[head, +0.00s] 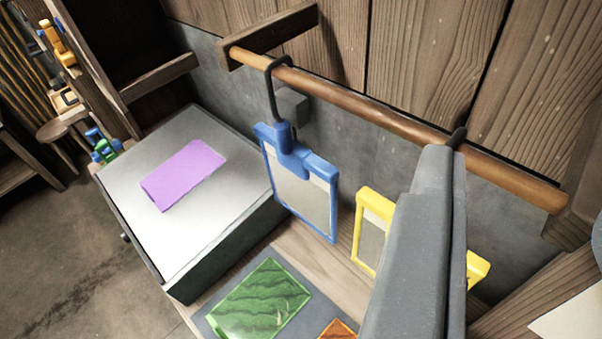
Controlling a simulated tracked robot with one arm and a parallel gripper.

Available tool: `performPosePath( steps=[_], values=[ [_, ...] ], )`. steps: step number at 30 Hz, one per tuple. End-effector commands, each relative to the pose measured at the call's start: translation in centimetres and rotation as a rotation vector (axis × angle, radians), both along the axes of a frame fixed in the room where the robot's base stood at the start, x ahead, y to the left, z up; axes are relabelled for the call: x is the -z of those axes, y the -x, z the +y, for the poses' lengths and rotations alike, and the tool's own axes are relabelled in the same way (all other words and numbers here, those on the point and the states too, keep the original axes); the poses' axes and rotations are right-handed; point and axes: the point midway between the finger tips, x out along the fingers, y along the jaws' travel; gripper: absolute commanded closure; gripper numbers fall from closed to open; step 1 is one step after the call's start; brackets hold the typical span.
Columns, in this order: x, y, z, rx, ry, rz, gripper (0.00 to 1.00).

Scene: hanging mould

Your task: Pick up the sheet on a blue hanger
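The blue hanger (293,155) hangs by its dark hook from the wooden rail, left of centre. Its blue frame surrounds a pale grey sheet-like panel (302,200); I cannot tell whether that is a loose sheet or a backing. My gripper (445,160) is the grey form rising from the lower right, to the right of the blue hanger and apart from it. Its two grey parts lie close together, seen from behind, and their gap and anything between them are not clear. It partly hides a yellow hanger (374,203).
The wooden rail (385,118) runs along the wall. A purple sheet (184,173) lies on a pale-topped box (205,225) at left. A green sheet (262,303) and an orange piece (338,330) lie on a grey mat (237,288). Open space separates the blue hanger from my gripper.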

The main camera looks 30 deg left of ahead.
Motion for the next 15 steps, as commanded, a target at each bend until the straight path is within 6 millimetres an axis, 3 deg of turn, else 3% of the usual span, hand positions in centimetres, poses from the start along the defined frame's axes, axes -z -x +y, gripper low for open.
performPosePath(
  steps=[4, 7, 15],
  values=[
    [0.3, -0.6, 0.7, -0.016, -0.004, -0.002, 0.54],
    [1.3, -2.2, 2.6, -0.056, -0.015, -0.010, 0.54],
    [7.4, -8.0, 12.3, -0.191, -0.087, -0.078, 0.54]
  ],
)
